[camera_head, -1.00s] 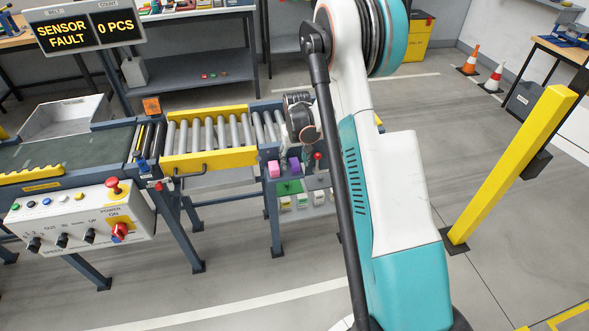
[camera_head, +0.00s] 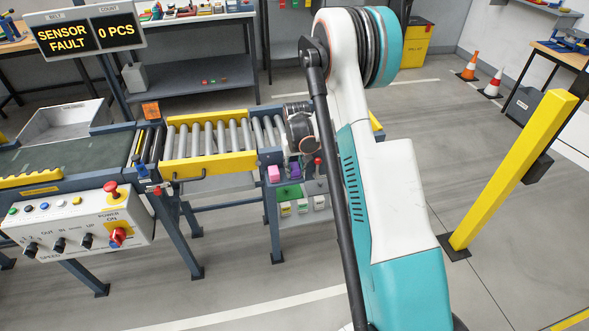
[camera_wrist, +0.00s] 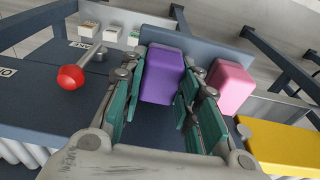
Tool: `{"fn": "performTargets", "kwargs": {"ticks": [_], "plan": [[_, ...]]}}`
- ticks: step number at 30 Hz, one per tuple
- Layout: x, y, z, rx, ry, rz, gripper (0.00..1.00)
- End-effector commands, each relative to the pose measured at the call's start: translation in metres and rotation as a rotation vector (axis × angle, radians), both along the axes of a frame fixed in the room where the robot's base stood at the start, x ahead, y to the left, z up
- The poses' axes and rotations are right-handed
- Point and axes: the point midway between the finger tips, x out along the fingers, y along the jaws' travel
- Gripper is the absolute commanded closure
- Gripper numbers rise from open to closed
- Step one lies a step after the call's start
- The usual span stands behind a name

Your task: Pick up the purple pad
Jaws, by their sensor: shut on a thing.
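The purple pad (camera_wrist: 163,76) is a block with rounded edges, between the two green-padded fingers of my gripper (camera_wrist: 157,92) in the wrist view. My gripper is shut on it, with a finger on either side. The pad is at the dark panel; I cannot tell whether it touches the panel.
A pink block (camera_wrist: 230,87) stands close beside my right finger. A red ball-topped lever (camera_wrist: 71,77) stands to the left. Several small labelled blocks are beyond the panel's edge. A yellow rail (camera_wrist: 285,147) and the roller conveyor (camera_head: 210,137) are near.

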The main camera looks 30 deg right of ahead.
Motion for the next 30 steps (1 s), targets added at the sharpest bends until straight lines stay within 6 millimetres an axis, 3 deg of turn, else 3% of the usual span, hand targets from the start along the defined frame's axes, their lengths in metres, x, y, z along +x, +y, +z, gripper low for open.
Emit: {"fn": "performTargets", "kwargs": {"ticks": [8, 21, 30], "plan": [[0.000, 0.000, 0.032, 0.000, 0.000, 0.000, 0.91], [0.000, 0.000, 0.148, 0.001, 0.001, 0.000, 0.91], [0.000, 0.000, 0.191, 0.001, 0.001, 0.001, 0.91]]}}
